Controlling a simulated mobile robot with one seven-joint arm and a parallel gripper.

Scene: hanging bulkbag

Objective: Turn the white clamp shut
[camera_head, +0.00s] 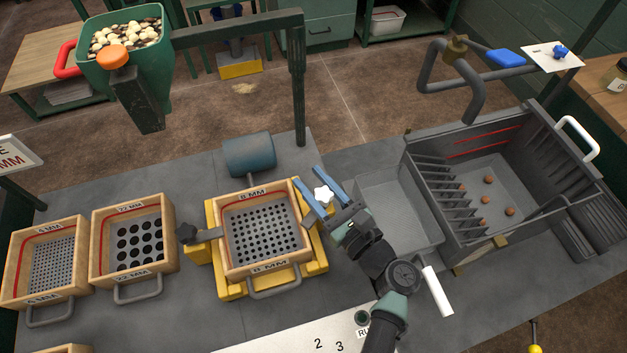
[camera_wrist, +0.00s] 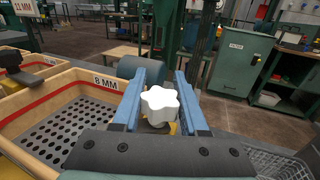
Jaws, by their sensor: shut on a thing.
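The white clamp (camera_head: 322,194) is a star-shaped knob at the right side of the yellow frame (camera_head: 232,292) that holds the 8 MM sieve (camera_head: 265,232). My gripper (camera_head: 307,175) has blue fingers, one on each side of the knob. The wrist view shows the white knob (camera_wrist: 160,104) between the two fingers (camera_wrist: 160,72), which are shut on it. The 8 MM sieve sits in the yellow frame, left of my gripper. The lower part of the clamp is mostly hidden.
A dark knob (camera_head: 188,234) is on the frame's left side. Two more sieves, one marked 22 MM (camera_head: 133,245), stand further left. A blue-grey motor (camera_head: 250,154) is behind the frame. A grey tray (camera_head: 398,210) and slotted bin (camera_head: 490,185) stand right. A green hopper (camera_head: 130,60) hangs back left.

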